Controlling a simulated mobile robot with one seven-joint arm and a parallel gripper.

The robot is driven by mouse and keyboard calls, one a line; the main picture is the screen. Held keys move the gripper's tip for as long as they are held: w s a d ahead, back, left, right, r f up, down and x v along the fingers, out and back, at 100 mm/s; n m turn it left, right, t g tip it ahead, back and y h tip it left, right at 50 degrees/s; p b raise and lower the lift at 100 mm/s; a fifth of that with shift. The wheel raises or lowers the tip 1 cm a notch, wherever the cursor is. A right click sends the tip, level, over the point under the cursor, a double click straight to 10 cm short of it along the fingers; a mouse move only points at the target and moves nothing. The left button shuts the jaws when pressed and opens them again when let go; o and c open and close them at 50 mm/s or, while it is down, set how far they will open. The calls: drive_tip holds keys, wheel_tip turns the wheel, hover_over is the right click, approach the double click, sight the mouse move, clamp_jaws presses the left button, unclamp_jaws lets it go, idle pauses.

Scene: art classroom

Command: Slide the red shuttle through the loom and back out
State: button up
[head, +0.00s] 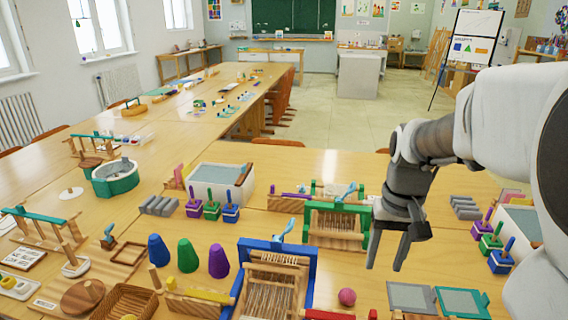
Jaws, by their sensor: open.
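A blue-framed loom (311,268) with pale threads stands at the front middle of the table.
Blue, green and purple cones (188,256) stand left of the blue loom. A wicker basket (125,302) is at front left. Bare tabletop shows behind the looms.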

wheel_tip(320, 180, down, 2)
drive_tip(key=w+d, duration=0.1)
drive_tip(key=d, duration=0.1)
drive_tip(key=b, duration=0.5)
approach(374, 312)
drive_tip(key=shift+m, duration=0.3)
wheel_tip(374, 312, down, 10)
drive_tip(key=shift+a+f, duration=0.1)
drive_tip(key=shift+a, duration=0.05)
clamp_jaws()
idle(0.7)
